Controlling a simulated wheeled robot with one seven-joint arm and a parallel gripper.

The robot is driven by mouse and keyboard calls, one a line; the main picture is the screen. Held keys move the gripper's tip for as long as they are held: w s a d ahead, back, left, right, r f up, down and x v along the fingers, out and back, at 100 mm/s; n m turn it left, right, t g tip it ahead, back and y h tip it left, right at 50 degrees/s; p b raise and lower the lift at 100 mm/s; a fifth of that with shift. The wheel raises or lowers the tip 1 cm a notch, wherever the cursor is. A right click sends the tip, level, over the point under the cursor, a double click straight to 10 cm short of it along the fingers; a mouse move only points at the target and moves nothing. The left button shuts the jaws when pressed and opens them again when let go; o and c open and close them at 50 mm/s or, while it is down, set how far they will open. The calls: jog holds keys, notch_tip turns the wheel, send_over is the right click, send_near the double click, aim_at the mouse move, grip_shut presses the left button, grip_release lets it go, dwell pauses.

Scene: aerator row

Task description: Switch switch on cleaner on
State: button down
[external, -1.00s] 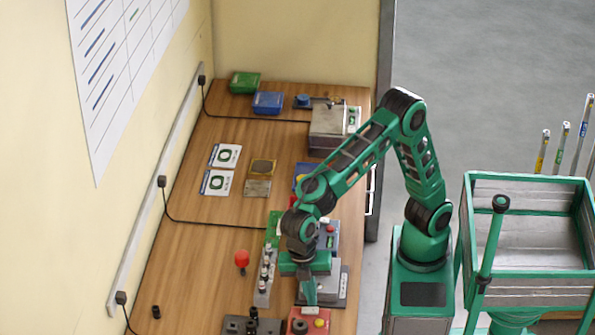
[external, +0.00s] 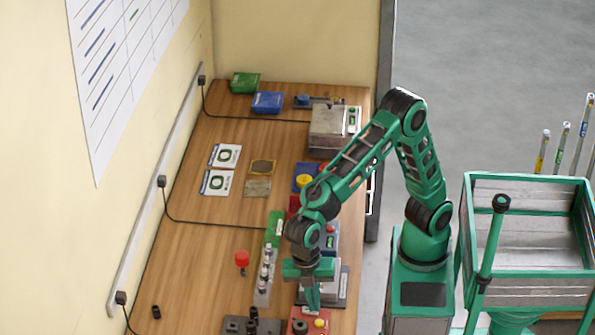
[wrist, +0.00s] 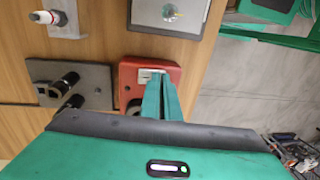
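A red box (external: 297,314) sits at the front of the bench in the external view, with a yellow knob (external: 319,323) and a dark round part on top. In the wrist view the red box (wrist: 174,73) shows a small pale switch plate (wrist: 146,75) on its top. My gripper (external: 312,306) points down just above the box. In the wrist view my gripper's two green fingers (wrist: 161,82) lie together with nothing visible between them. Their tips are beside the switch plate and partly cover the box. I cannot tell whether they touch it.
A dark plate with black knobs (wrist: 72,84) lies left of the red box. A grey panel (wrist: 168,14) is close beyond it. A red mushroom-shaped button (external: 242,258) and a rack of vials (external: 264,278) stand to the left. The bench's left-middle is mostly clear.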

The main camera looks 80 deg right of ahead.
aim_at(308, 309)
jog(key=shift+s+f, duration=0.25)
jog(key=shift+f, duration=0.35)
jog(key=shift+w+r, duration=0.15)
jog(key=shift+w, duration=0.45)
jog(key=shift+d+r, duration=0.1)
jog(key=shift+w, duration=0.1)
jog(key=shift+r, duration=0.15)
jog(key=shift+w+r, duration=0.65)
jog(key=shift+w, duration=0.2)
jog(key=r, duration=0.2)
jog(key=s+r, duration=0.1)
jog(key=r, duration=0.1)
jog(key=shift+s+r, duration=0.1)
jog(key=shift+r, duration=0.1)
notch_tip(308, 309, up, 9)
jog(key=shift+w+f, duration=0.2)
jog(key=shift+w, duration=0.1)
